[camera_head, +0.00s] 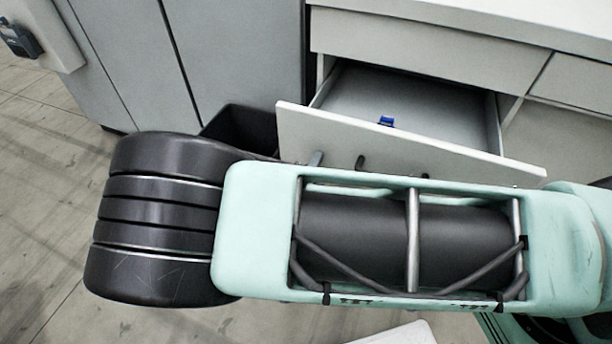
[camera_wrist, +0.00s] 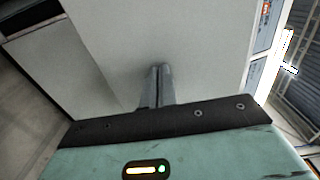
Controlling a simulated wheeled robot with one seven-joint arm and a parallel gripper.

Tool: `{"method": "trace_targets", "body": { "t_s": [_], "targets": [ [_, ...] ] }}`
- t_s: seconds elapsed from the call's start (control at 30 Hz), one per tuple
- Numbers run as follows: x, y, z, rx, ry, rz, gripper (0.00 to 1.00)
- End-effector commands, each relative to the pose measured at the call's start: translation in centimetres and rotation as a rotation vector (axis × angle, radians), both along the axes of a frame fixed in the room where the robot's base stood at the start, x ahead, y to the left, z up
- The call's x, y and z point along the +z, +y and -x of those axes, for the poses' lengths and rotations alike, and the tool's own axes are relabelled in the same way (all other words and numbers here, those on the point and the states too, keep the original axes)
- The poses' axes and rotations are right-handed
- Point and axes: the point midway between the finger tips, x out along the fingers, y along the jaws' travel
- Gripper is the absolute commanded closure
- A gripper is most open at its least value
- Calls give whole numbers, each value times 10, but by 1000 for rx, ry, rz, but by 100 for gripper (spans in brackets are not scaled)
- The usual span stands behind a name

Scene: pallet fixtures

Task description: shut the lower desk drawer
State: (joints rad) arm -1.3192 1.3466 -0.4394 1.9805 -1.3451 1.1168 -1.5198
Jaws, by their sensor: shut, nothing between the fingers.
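The lower desk drawer (camera_head: 410,150) is pulled well out in the head view, below a closed upper drawer front (camera_head: 420,62). Its front panel stands out from the desk, and its inside shows. A small blue object (camera_head: 386,121) lies in it. My arm crosses in front and hides the lower part of the panel. My gripper (camera_wrist: 158,72) shows in the wrist view with its fingers shut together and empty. The fingers point at a plain light grey surface (camera_wrist: 190,35); I cannot tell whether they touch it. The gripper is not clearly visible in the head view.
Grey cabinets (camera_head: 200,50) stand left of the desk, with a dark open bin (camera_head: 240,128) at their foot. The desk top (camera_head: 520,18) runs above the drawers. Bare tiled floor (camera_head: 45,190) lies at the left.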

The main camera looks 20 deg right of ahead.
Motion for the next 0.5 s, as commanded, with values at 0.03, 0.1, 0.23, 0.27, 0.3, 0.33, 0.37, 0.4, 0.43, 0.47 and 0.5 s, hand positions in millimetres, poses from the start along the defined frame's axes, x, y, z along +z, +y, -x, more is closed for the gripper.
{"method": "trace_targets", "body": {
  "t_s": [0.03, 0.1, 0.23, 0.27, 0.3, 0.33, 0.37, 0.4, 0.43, 0.47, 0.5],
  "targets": [
    [3, -11, -12, -5, -1, 5, 100],
    [3, -23, -28, -5, -2, 4, 100],
    [2, -44, -58, -5, -2, 4, 100],
    [2, -49, -64, -4, -2, 3, 100],
    [2, -55, -73, -4, -2, 4, 100],
    [2, -60, -80, -4, -2, 4, 100],
    [2, -65, -87, -4, -1, 3, 100],
    [2, -72, -96, -4, -3, 2, 100],
    [1, -77, -103, -3, -2, 3, 100],
    [1, -82, -109, -4, -2, 3, 100],
    [1, -88, -118, -3, -3, 3, 100]
  ]
}}
